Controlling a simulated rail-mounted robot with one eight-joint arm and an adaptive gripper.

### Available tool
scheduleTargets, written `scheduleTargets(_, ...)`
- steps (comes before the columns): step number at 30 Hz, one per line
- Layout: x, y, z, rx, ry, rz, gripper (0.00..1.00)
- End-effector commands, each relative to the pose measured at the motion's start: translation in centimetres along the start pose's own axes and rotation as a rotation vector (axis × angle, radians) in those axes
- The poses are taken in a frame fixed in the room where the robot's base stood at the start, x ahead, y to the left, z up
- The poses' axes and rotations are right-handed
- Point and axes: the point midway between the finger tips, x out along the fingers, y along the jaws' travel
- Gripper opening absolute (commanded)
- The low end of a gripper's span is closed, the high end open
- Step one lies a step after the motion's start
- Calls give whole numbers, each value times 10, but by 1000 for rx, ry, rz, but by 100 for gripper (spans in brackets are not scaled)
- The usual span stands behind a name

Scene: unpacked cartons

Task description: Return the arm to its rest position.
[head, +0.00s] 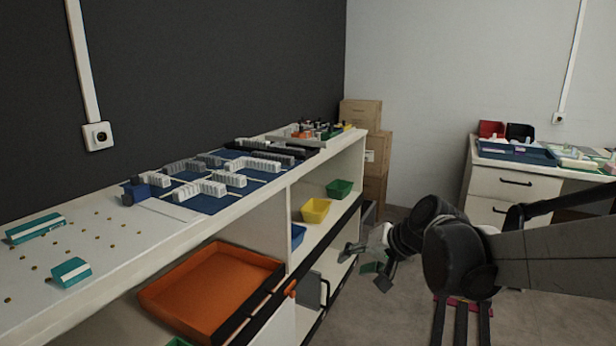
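My arm (540,262) comes in from the right edge and reaches left past a dark joint, low in front of the shelf unit. My gripper (366,268) is at its far end, close to the shelf's right end. Its two dark fingertips are spread apart, one to the upper left and one to the lower right. Part of the gripper's body is hidden behind the wrist links.
A white shelf unit (262,206) runs along the dark wall, with teal boxes (70,272) and blue trays on top. An orange bin (215,290), a yellow bin (316,210) and a green bin (339,188) sit inside. Cartons (375,150) and a white desk (508,184) stand behind.

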Motion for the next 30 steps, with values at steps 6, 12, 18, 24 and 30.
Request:
scheduleTargets(6, -47, 8, 37, -72, 15, 103, 39)
scheduleTargets(12, -85, 21, 73, -139, 30, 196, 39)
scheduleTargets(18, -118, 39, 110, -209, 44, 289, 39)
scheduleTargets(24, -144, 59, 142, -274, 60, 373, 39)
scheduleTargets(30, -159, 75, 166, -323, 70, 434, 39)
